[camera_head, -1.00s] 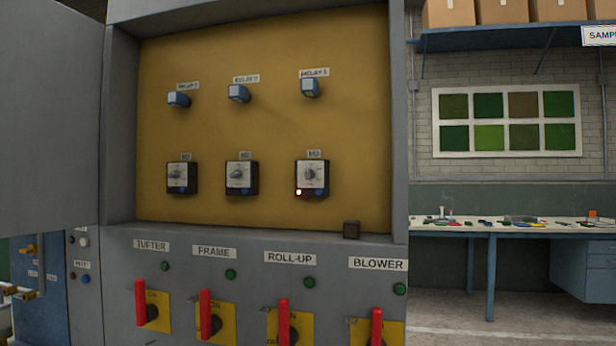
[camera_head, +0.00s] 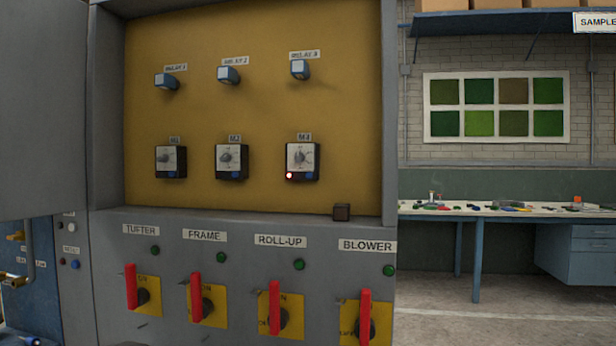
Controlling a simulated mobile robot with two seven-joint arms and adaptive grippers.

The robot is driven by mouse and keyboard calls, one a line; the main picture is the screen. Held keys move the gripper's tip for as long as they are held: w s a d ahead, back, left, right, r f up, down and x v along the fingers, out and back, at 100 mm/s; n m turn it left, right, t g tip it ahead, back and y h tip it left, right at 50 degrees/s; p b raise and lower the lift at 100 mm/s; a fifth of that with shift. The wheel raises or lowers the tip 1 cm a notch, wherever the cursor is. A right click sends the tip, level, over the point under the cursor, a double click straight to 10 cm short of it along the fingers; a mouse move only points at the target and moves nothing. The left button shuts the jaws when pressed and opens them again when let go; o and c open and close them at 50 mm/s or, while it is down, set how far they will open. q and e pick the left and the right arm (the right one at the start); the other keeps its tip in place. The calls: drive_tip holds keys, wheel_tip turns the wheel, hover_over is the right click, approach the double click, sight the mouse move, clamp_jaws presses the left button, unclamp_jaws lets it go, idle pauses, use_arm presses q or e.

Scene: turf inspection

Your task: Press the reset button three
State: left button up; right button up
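The yellow back panel (camera_head: 210,110) of an open grey cabinet holds three square dial modules in a row. The right one, module M3 (camera_head: 302,160), has a lit red lamp (camera_head: 289,175) at its lower left and a small blue button (camera_head: 312,175) at its lower right. The left module (camera_head: 170,160) and middle module (camera_head: 231,161) show no lit lamp. Three blue relay blocks are above, the right one (camera_head: 300,69) labelled as relay 3. Neither gripper shows in the head view.
Below are red switch handles on yellow plates, such as the blower handle (camera_head: 365,318), with green lamps above. A small dark block (camera_head: 342,212) sits on the cabinet ledge. The open grey door (camera_head: 42,110) is at left. A workbench (camera_head: 470,212) stands behind right.

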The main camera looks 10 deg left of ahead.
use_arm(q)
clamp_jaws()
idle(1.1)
